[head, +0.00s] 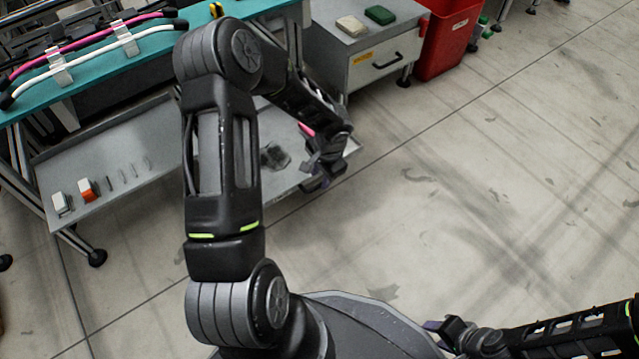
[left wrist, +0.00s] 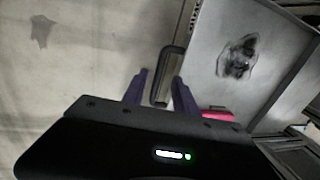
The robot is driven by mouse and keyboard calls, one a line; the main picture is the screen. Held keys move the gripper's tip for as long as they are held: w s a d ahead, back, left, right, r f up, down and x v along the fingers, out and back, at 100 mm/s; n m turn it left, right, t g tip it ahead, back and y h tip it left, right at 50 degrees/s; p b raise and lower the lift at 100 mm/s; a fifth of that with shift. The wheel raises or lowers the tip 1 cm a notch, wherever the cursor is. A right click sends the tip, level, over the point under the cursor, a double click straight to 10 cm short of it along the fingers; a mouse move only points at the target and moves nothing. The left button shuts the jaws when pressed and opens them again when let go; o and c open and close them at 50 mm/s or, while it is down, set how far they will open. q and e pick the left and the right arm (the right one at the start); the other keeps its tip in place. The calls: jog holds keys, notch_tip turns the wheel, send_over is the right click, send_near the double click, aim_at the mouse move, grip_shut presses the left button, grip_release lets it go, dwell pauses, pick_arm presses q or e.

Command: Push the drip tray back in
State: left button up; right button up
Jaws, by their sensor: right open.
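The drip tray (head: 292,178) is a shallow grey metal tray that sticks out from under the bench, with a dark stain on its floor. In the left wrist view the tray (left wrist: 262,75) fills the upper right, stain showing. A dark bar handle (left wrist: 168,72) lies along its outer edge. My left gripper (head: 322,186) is at the tray's outer right edge. In the left wrist view its purple fingers (left wrist: 160,88) are apart, with the handle between them; contact is unclear. My right gripper (head: 440,326) is open and empty over the floor at the bottom, far from the tray.
The teal bench (head: 100,78) is above. A grey drawer cabinet (head: 372,62) and a red bin (head: 447,40) stand behind. The floor to the right is clear.

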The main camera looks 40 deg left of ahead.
aim_at(319, 185)
pick_arm(q)
jog(key=f, duration=0.1)
jog(key=f+b, duration=0.1)
jog(key=f, duration=0.2)
jog(key=shift+w+a, duration=0.15)
jog(key=shift+a, duration=0.2)
grip_shut()
dwell(1.1)
